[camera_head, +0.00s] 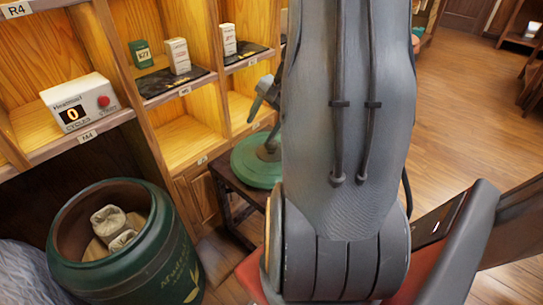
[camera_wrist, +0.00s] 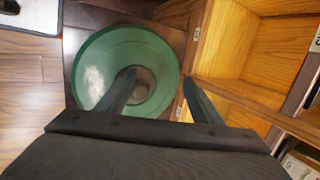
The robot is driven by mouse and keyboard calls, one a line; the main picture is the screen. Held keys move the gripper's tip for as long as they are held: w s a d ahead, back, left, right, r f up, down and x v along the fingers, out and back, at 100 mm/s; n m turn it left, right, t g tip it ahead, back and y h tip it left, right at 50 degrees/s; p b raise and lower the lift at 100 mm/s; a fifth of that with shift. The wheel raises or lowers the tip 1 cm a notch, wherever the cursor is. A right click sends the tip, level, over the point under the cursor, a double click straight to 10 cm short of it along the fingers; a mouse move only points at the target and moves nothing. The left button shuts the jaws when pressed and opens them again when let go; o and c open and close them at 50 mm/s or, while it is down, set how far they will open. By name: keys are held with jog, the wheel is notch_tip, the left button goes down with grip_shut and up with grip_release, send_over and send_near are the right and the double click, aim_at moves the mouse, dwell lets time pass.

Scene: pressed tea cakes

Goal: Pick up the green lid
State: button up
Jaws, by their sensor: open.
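The green lid (camera_head: 250,172) is a round disc lying on a small dark stand beside the shelves in the head view. In the wrist view the lid (camera_wrist: 97,58) shows as a green ring with a pale glare patch and a dark round centre. My gripper (camera_wrist: 158,82) is open above it. The left finger crosses the lid near its centre; the right finger lies past its right edge. The centre is partly between the fingers. I cannot tell whether they touch the lid. In the head view my arm hides part of the lid and gripper.
An open green drum (camera_head: 160,262) holding pale sacks (camera_head: 110,222) stands at the lower left. A wooden shelf unit (camera_head: 185,138) holds small boxes and a white counter box (camera_head: 82,102) with a red button, close to the lid's stand (camera_head: 228,182). Open floor (camera_head: 450,110) lies at the right.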

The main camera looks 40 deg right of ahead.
aim_at(273, 142)
jog(key=s+d+f+m, duration=0.3)
jog(key=d, duration=0.3)
jog(key=shift+h, duration=0.4)
jog(key=shift+b+x, duration=1.05)
jog(key=shift+x, duration=2.7)
jog(key=shift+w+d+r, duration=0.1)
jog(key=shift+w+r, duration=0.1)
jog(key=shift+w, duration=0.05)
grip_shut()
